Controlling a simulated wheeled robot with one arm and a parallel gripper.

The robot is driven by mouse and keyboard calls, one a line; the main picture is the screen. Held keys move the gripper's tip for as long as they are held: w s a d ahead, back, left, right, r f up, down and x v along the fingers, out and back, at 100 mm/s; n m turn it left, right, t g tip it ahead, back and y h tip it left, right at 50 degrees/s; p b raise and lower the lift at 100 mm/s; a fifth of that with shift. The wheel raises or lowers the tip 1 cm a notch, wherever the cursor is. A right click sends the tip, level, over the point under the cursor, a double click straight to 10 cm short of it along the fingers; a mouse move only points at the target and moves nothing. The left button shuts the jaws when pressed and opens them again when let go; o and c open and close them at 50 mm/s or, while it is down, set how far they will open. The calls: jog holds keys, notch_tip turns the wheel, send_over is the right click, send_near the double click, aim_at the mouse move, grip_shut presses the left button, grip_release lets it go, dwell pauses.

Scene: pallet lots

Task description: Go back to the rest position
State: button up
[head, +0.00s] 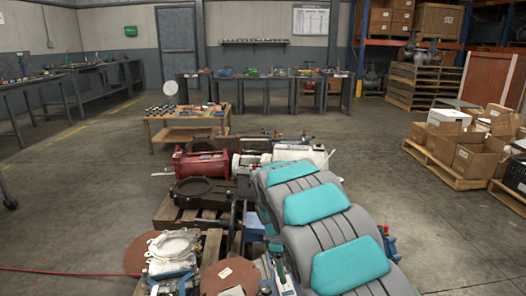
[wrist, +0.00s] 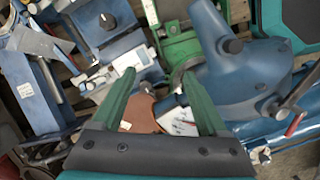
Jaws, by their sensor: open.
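My gripper (wrist: 158,76) shows in the wrist view with its two green fingers apart. No object is clamped between them. Beyond and below the fingers lie a brown piece (wrist: 141,113) and a white label or card (wrist: 178,120). A blue machine housing (wrist: 240,70) with a dark knob is to the right of the fingers. A green metal part (wrist: 182,45) is just beyond the fingertips. In the head view my arm, grey with teal panels, reaches over the pallet load, and the gripper is not clearly visible there.
A low wooden table (head: 188,124) stands behind. Cartons (head: 470,158) on pallets stand right. Concrete floor (head: 370,125) is clear between.

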jog(key=s+d+r+m+g, duration=0.1)
jog(key=s+d+r+m, duration=0.4)
jog(key=s, duration=0.5)
jog(key=s+d+r+m, duration=0.3)
jog(key=s+r, duration=0.3)
jog(key=s, duration=0.3)
jog(key=s+r+m+y, duration=0.1)
jog(key=s+m, duration=0.4)
jog(key=s, duration=1.7)
jog(key=shift+s+m+g+y, duration=0.4)
jog(key=shift+y, duration=0.2)
